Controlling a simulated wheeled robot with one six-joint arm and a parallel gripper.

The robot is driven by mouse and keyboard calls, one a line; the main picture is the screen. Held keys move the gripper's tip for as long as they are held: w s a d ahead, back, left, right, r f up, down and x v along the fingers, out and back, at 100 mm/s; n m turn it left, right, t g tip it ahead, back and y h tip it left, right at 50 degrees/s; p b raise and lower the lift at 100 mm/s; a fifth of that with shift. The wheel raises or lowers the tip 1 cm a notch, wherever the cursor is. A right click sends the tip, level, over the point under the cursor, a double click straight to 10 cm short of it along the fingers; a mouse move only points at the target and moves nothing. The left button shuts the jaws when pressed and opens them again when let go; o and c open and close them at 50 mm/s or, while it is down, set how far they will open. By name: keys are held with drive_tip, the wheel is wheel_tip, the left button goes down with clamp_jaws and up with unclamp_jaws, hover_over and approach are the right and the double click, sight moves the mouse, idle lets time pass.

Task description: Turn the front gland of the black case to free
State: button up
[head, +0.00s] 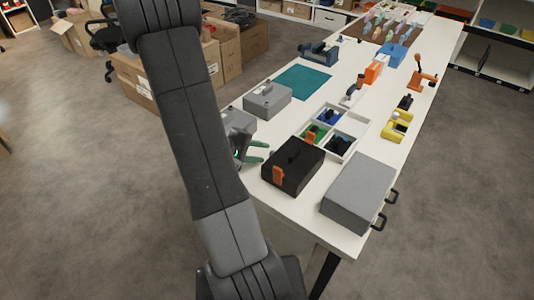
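The black case (296,172) stands near the close end of the white table. An orange part (278,174) sits on its near-left side, and a small black piece stands on its top. Another orange part (311,137) shows at its far edge. I cannot tell which part is the front gland or how it is turned. My gripper (259,152) is just left of the black case, with its two green fingers apart and nothing seen between them. It seems clear of the case. My arm hides part of the gripper's body.
A large grey case (359,192) with black handles stands right of the black case. A white divided tray (351,151) is behind it. A smaller grey case (267,100) and a teal mat (303,82) lie farther back. Yellow parts (394,131) lie near the right edge.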

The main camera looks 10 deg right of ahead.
sight(270, 154)
drive_tip(key=shift+x, duration=1.7)
clamp_jaws()
